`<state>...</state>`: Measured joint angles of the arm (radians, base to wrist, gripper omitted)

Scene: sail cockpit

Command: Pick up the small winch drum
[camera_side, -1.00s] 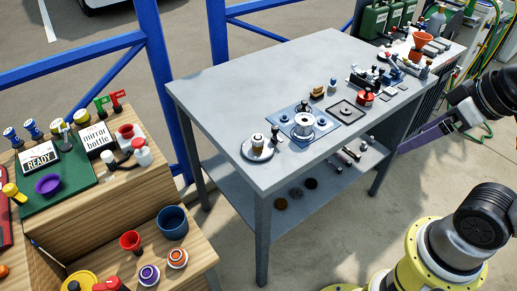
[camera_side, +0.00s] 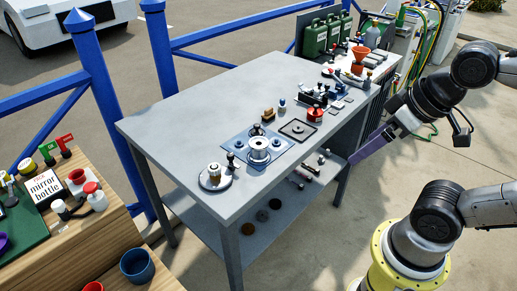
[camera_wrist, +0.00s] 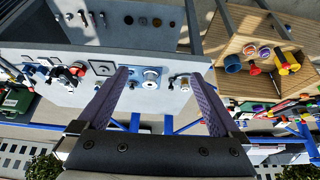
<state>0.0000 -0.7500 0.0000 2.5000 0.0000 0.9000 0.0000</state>
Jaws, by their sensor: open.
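A silver spool-shaped winch drum (camera_side: 259,148) stands upright on a blue plate (camera_side: 233,146) on the grey table. It also shows in the wrist view (camera_wrist: 151,76). A smaller brown-and-silver piece (camera_side: 214,172) stands on a round grey plate (camera_side: 226,183) to its left. I cannot tell for sure which is the small winch drum. My gripper (camera_wrist: 158,74) has long purple fingers spread wide, open and empty. In the wrist view both pieces lie beyond the fingers, the silver drum between them. In the side view the gripper is off the table's right side, apart from both.
A dark square tray (camera_side: 298,130) and a red pot (camera_side: 314,115) stand right of the blue plate. A small brown block (camera_side: 268,114) is behind it. Blue railings (camera_side: 165,70) run behind the table (camera_side: 180,115). The table's left part is clear.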

